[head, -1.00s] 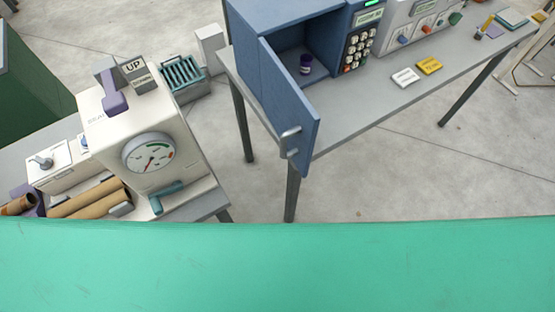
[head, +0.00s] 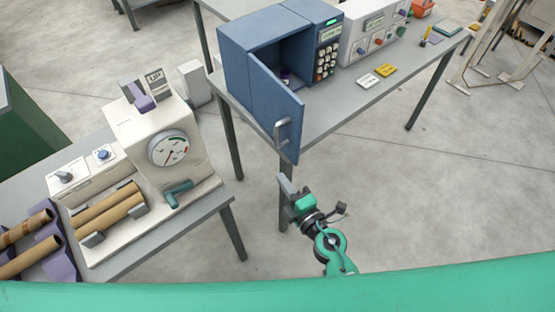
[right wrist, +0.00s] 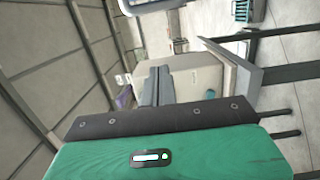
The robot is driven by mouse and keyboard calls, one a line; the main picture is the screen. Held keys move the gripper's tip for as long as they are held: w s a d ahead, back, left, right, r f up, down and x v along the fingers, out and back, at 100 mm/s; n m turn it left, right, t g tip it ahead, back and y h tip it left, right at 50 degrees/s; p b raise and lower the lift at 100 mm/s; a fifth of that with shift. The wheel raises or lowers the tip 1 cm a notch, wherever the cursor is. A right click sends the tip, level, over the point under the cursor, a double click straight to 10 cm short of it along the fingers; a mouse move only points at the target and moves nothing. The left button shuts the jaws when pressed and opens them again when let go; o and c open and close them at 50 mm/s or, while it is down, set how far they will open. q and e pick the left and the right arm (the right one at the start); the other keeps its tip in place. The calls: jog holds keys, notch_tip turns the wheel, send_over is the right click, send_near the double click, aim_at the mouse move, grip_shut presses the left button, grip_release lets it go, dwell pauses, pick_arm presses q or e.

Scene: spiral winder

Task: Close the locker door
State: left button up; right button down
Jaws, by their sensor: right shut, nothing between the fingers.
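The blue locker (head: 250,38) stands on the grey table. Its door (head: 270,105) is hinged at the left and stands open toward me, so part of the inside shows. A grey bar handle (head: 282,132) is on the door's outer face near the free edge. My right gripper (head: 285,184) is shut and empty, below the door in the picture and apart from it. In the right wrist view its closed fingers (right wrist: 155,86) point at the pale machine (right wrist: 195,75). My left gripper is not in view.
A small purple jar (head: 285,80) stands inside the locker. A keypad (head: 326,60) adjoins the locker's right side. The dial machine (head: 150,130) and cardboard tubes (head: 105,210) are on the left bench. Open floor lies between bench and table.

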aim_at(277, 148)
jog(key=shift+w+a+p, duration=0.2)
jog(key=shift+w+a, duration=0.1)
jog(key=shift+w, duration=1.65)
jog(key=shift+w+a+p, duration=0.25)
jog(key=shift+w, duration=1.75)
jog(key=shift+w+a+p, duration=0.2)
jog(key=shift+w+a, duration=0.1)
jog(key=shift+w, duration=1.65)
jog(key=shift+d, duration=0.15)
